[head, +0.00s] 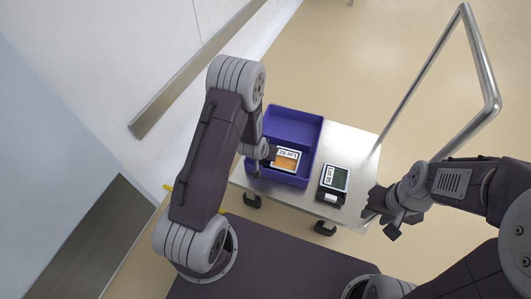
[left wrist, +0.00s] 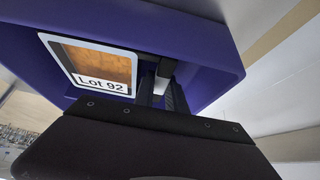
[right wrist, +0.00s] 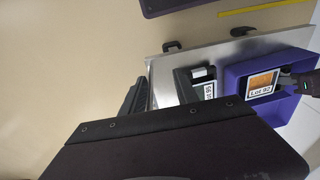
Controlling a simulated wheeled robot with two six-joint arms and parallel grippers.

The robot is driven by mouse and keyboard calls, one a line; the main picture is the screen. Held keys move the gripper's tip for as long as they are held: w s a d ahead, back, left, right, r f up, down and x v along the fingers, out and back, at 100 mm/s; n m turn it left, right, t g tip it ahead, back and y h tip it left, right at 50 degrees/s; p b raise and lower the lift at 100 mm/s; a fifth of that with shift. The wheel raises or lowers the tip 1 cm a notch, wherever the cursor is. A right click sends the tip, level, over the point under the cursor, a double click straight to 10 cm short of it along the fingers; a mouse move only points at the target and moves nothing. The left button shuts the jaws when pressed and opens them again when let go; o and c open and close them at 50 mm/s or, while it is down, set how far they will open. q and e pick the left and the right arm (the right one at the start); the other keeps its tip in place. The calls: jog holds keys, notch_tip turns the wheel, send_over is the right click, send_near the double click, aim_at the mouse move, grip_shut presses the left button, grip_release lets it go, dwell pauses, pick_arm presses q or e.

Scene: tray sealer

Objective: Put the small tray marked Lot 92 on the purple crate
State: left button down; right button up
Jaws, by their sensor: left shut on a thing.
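The small tray marked Lot 92 (head: 287,159) has an orange-brown face with a white border and label. It is within the outline of the purple crate (head: 306,124), toward its near side; whether it touches the crate floor is unclear. It also shows in the left wrist view (left wrist: 100,62) and the right wrist view (right wrist: 262,82). My left gripper (head: 270,154) is shut on this tray at its side, its fingers (left wrist: 160,85) inside the crate walls. My right gripper (head: 370,207) hangs beside the table's right edge, apart from tray and crate; its finger gap is unclear.
A dark item with a pale labelled face (head: 334,180) stands right of the crate; its label is hard to read. Both are on a metal-topped table (head: 350,143) with a tall metal handle rail (head: 487,75). The table's far right top is bare.

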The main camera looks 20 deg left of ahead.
dwell(0.3)
pick_arm(q)
jog(key=c, duration=1.3)
grip_release()
jog(key=c, duration=0.3)
notch_tip(320, 180, up, 7)
jog(key=p, duration=0.7)
jog(key=shift+r, duration=0.1)
